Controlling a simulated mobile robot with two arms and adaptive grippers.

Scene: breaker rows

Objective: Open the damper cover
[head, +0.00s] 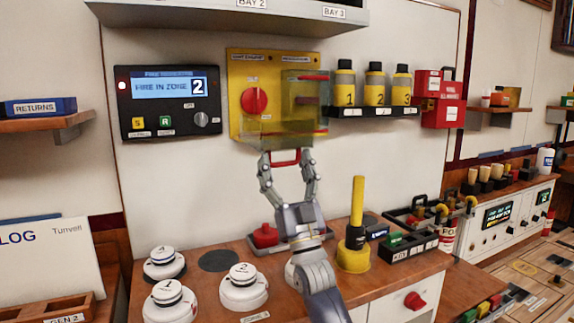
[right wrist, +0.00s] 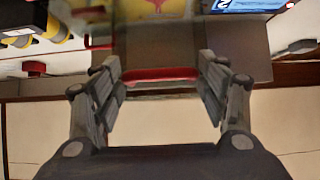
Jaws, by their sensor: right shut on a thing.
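The yellow panel (head: 241,65) on the wall carries a round red knob (head: 254,101) at its left. The see-through damper cover (head: 289,132) is on its right part and appears to stand out from the panel, covering what sits behind it. A red handle (head: 286,158) is at the cover's lower front edge. My right gripper (head: 287,169) reaches up from below and is shut on this handle. In the right wrist view the red handle (right wrist: 160,75) lies between the two fingers. My left gripper is out of view.
A fire panel (head: 168,102) reading zone 2 is left of the yellow panel. A rack (head: 375,111) of yellow bottles and a red box (head: 440,100) are at its right. Below, the bench holds white detectors (head: 243,288) and a yellow post (head: 357,205). A grey shelf (head: 230,20) overhangs above.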

